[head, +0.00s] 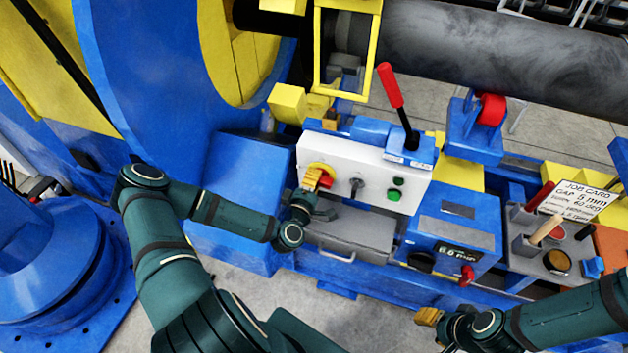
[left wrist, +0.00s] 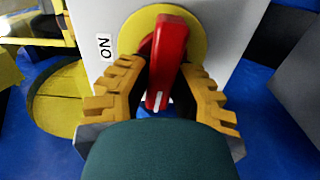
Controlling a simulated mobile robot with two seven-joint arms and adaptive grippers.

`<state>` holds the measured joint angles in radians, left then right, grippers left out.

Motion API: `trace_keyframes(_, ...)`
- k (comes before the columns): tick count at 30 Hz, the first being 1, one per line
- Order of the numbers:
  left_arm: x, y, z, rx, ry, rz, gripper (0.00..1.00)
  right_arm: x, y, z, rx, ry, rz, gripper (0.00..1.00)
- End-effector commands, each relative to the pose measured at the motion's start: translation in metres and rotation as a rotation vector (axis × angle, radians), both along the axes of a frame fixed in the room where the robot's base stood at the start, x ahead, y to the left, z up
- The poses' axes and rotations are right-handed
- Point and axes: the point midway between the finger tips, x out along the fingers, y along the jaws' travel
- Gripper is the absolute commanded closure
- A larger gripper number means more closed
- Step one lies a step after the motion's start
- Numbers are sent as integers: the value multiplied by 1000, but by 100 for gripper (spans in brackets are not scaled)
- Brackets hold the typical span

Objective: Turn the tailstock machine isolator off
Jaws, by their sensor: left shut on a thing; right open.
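The isolator is a red handle (left wrist: 170,48) on a round yellow plate (left wrist: 198,38), on the left of the white control panel (head: 366,166). In the left wrist view the handle stands nearly upright, with a white mark at its lower end. An "ON" label (left wrist: 104,47) is to the left of the plate. My left gripper (head: 317,177) is shut on the red handle, with a yellow finger on each side; it largely hides the isolator in the head view. My right gripper (head: 430,317) is open, at the lower right, away from the panel.
Beside the isolator are a black selector switch (head: 356,185) and green buttons (head: 395,189). A red-handled lever (head: 391,87) rises behind the panel. A grey drawer-like box (head: 350,233) sits below. A tool tray with a job card (head: 577,201) stands at the right.

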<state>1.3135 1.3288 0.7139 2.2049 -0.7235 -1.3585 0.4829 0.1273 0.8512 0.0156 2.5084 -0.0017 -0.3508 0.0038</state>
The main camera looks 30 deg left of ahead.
Motion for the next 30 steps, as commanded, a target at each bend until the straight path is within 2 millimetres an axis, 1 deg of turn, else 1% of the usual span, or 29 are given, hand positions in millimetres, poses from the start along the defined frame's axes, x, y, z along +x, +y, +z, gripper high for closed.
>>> trace_keyframes(8, 1, 1, 1, -60, -21, 2, 100, 1, 0, -3, 0, -2, -1, 53)
trace_keyframes(21, 1, 1, 1, -67, -22, 2, 100, 1, 0, -3, 0, -2, -1, 53)
trace_keyframes(22, 1, 1, 1, -67, -22, 2, 65, 1, 0, -3, 0, -2, -1, 53)
trace_keyframes(23, 1, 1, 1, -67, -21, 2, 55, 1, 0, -3, 0, -2, -1, 53)
trace_keyframes(24, 1, 1, 1, -67, -21, 2, 47, 1, 0, -3, 0, -2, -1, 53)
trace_keyframes(30, 0, 0, 0, -68, -18, 1, 47, 1, 0, -3, 0, -2, -1, 53)
